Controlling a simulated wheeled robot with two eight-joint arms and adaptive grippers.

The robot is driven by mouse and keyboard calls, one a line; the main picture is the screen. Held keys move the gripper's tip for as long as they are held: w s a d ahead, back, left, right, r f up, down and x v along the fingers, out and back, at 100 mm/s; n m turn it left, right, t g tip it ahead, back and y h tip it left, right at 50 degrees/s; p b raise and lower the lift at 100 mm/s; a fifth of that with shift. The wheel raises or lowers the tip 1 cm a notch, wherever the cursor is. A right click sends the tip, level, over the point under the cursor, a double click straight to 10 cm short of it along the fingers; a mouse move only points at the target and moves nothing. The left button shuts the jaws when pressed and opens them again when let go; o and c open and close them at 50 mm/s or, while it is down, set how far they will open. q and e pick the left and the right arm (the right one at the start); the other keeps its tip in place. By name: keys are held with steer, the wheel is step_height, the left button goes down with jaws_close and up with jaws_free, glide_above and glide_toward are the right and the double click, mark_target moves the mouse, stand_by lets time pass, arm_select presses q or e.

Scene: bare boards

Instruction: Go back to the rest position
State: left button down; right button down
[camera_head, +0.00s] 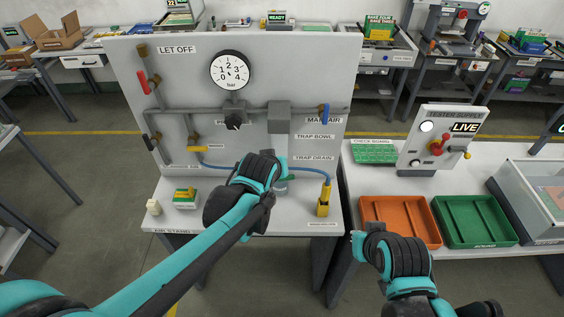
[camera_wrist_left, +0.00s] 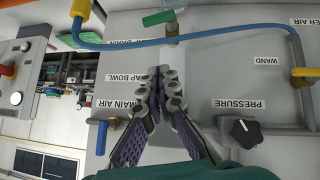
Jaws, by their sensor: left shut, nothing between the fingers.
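My left gripper (camera_head: 281,163) is in front of the lower part of the grey panel (camera_head: 300,85), near the "TRAP DRAIN" label. In the left wrist view its fingers (camera_wrist_left: 162,72) meet at the tips with nothing between them. The tips are below a green handle (camera_wrist_left: 158,18) in that picture, apart from it.
The panel carries a gauge (camera_head: 230,70), a black knob (camera_head: 233,123), a blue lever (camera_head: 324,114) and a red lever (camera_head: 142,83). A blue hose (camera_head: 240,168) runs to a yellow wand (camera_head: 323,203). A green tray (camera_head: 472,222) and tester stand (camera_head: 425,140) are right.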

arm_select(q)
steer(key=shift+v, duration=0.9)
